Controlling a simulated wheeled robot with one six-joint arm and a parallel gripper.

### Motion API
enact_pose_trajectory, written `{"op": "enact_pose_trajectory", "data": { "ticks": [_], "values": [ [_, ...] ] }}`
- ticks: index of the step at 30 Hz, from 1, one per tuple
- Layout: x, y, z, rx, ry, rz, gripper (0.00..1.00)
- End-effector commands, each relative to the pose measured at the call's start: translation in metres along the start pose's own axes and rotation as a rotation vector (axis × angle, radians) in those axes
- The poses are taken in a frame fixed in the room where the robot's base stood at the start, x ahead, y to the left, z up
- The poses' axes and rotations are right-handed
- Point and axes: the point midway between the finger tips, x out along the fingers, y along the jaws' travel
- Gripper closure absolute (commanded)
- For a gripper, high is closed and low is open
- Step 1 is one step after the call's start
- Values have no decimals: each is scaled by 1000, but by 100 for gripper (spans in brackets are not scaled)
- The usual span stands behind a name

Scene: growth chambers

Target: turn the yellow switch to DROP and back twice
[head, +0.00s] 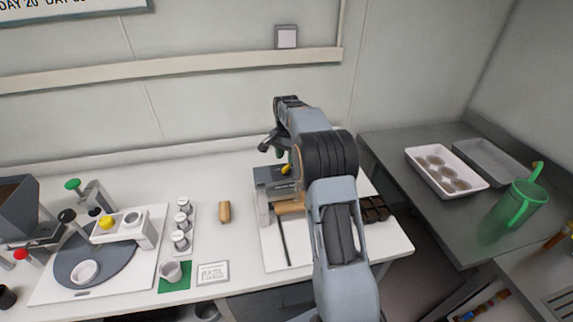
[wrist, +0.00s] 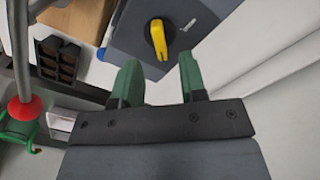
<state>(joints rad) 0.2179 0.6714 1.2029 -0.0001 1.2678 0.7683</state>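The yellow switch (wrist: 158,40) is a yellow lever on a dark round base, set on the face of a grey box (wrist: 190,12) in the wrist view. Its lever points down toward my gripper in that picture. In the head view the yellow switch (head: 286,169) shows as a small yellow piece on the grey machine (head: 268,176), partly behind my arm. My gripper (wrist: 160,75) has two green fingers, open and empty. The fingertips are apart, just short of the switch and on either side of its line. Any DROP lettering is too small to read.
A dark moulded tray (wrist: 58,60) stands near the box, and a red ball (wrist: 25,112) on a rod is at lower left. In the head view, a white tray (head: 415,160) and green jug (head: 520,205) are on the right counter. The wall is close behind the machine.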

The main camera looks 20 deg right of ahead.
Motion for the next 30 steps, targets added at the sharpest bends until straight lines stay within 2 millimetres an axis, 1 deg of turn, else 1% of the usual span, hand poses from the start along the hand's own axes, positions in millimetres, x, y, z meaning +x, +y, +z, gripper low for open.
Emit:
{"op": "enact_pose_trajectory", "data": {
  "ticks": [3,9,14,22,23,30],
  "values": [
    [17,0,0,0,-2,2,61],
    [36,0,0,-1,-1,1,61],
    [43,0,0,-1,0,0,61],
    [44,0,0,-1,0,0,61],
    [44,0,0,-1,0,0,62],
    [44,0,0,-1,0,0,85]
  ]
}}
